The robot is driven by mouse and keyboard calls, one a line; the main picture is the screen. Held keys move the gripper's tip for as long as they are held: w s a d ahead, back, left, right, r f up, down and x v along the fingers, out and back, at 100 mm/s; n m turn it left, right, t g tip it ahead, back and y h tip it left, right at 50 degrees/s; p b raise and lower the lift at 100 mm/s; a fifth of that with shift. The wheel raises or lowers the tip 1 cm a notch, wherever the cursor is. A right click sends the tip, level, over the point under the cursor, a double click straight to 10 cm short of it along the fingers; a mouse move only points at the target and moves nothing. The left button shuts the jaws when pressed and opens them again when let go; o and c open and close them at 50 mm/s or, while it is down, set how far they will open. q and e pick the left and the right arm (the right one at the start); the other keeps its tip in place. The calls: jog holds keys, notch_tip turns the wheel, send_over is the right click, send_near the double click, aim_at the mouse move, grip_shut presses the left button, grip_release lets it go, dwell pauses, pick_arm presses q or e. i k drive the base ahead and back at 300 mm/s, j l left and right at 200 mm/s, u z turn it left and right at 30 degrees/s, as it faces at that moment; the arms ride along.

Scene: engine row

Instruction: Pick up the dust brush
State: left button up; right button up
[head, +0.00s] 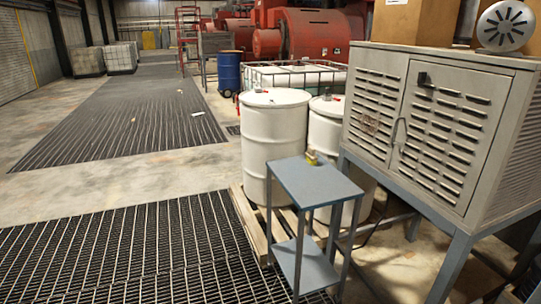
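I cannot make out a dust brush for certain. A small yellow object (313,158) is at the far edge of the small blue-grey side table (318,184). It is too small to tell what it is, or whether it rests on the table top or is behind it. Neither of my grippers is in view.
Two white drums (270,140) stand on a wooden pallet (250,222) behind the table. A grey louvered cabinet (440,130) on legs fills the right. A blue drum (229,73) and red machines (310,35) are farther back. The left floor (110,185) is largely clear.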

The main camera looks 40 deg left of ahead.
aim_at(311, 158)
jog(key=u, duration=1.05)
jog(key=i, duration=0.2)
